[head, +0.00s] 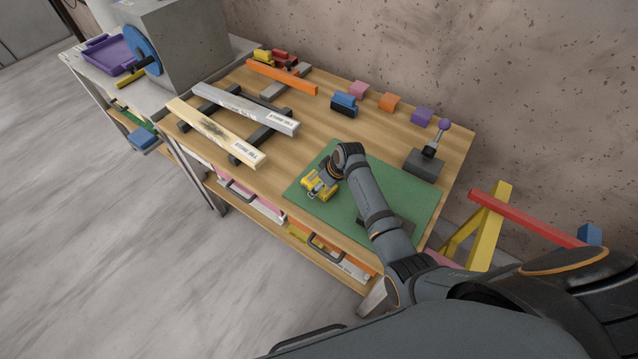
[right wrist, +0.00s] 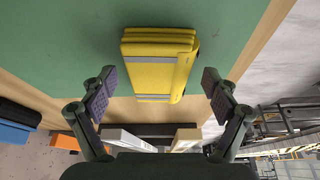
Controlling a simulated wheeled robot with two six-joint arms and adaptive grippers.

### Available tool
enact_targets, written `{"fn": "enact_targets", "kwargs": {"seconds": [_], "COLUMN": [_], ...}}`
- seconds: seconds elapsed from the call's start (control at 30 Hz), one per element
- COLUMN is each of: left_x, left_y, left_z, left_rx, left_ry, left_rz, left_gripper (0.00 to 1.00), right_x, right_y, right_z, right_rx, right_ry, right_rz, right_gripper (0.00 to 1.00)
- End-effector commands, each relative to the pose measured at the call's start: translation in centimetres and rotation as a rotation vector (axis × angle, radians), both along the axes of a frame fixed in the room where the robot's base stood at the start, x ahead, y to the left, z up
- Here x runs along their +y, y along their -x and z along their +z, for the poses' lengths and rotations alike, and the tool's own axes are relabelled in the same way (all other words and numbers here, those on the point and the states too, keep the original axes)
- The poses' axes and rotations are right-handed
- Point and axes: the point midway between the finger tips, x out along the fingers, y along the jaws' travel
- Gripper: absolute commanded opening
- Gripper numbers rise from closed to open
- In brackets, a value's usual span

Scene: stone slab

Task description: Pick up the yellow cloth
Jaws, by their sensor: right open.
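The yellow cloth (right wrist: 158,60) is folded into a layered block with grey stripes and lies on the green mat (right wrist: 60,50). In the head view the cloth (head: 330,187) is at the mat's left part, partly covered by my right gripper (head: 319,184). In the right wrist view my right gripper (right wrist: 158,84) is open, one finger on each side of the cloth's near end, with gaps between pads and cloth. Nothing is held. My left gripper is in neither view.
On the wooden bench (head: 315,135) stand a dark joystick-like device (head: 425,160) and several coloured blocks. Long bars (head: 245,108) lie on dark supports at the left. A grey machine (head: 180,45) is beyond. The bench's front edge is close to the cloth.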

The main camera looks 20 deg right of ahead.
Motion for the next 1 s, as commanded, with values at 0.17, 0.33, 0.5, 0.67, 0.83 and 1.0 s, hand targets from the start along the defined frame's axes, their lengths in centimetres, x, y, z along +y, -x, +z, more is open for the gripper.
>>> {"fn": "enact_targets", "kwargs": {"seconds": [0.17, 0.33, 0.5, 0.67, 0.83, 1.0], "left_x": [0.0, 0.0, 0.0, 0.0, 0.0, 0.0], "left_y": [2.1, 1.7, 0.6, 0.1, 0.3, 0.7], "left_z": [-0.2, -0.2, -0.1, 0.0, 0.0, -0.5], "left_rx": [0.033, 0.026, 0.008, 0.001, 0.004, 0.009], "left_ry": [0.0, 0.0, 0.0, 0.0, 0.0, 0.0], "left_rz": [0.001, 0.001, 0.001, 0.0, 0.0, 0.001], "left_gripper": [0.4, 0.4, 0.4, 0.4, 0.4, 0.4], "right_x": [0.0, 0.0, 0.0, 0.0, 0.0, 0.0], "right_y": [-0.1, -0.1, -0.1, -0.1, -0.1, -0.2], "right_z": [-0.2, -0.2, -0.2, -0.2, -0.2, 0.5], "right_rx": [-0.002, -0.002, -0.002, -0.002, -0.002, -0.004], "right_ry": [0.0, 0.0, 0.0, 0.0, 0.0, 0.0], "right_rz": [0.001, 0.0, 0.0, 0.0, 0.0, 0.0], "right_gripper": [0.88, 0.73, 0.5, 0.3, 0.3, 0.3]}}
